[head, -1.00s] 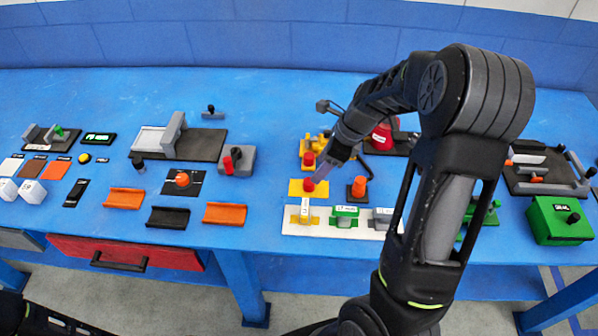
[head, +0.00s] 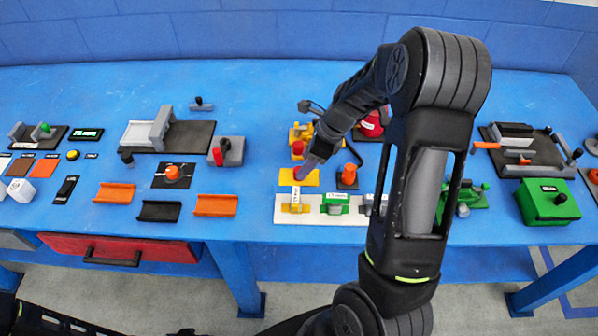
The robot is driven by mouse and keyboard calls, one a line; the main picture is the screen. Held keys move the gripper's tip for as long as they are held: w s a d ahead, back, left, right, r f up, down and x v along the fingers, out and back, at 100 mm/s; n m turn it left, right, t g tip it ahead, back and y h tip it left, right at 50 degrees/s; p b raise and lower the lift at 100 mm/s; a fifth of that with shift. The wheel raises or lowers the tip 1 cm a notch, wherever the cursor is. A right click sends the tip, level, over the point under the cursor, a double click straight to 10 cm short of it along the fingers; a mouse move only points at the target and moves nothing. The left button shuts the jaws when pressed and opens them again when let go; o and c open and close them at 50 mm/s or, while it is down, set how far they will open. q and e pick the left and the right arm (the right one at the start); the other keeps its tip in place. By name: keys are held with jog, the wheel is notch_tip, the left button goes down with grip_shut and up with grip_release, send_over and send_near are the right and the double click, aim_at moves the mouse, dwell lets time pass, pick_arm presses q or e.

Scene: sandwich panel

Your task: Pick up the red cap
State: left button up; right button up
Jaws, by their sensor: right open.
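My left gripper is out of view; only part of my left arm shows at the lower left.
A yellow fixture with a red top (head: 297,148) stands just behind the plate. An orange knob (head: 348,174) is close on the right. A white strip (head: 281,215) with labelled yellow, green and grey blocks lies in front. A red round object (head: 371,125) is behind my arm.

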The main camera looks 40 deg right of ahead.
jog(key=x, duration=0.4)
jog(key=shift+d, duration=0.1)
jog(key=shift+c, duration=0.2)
grip_shut()
dwell(0.6)
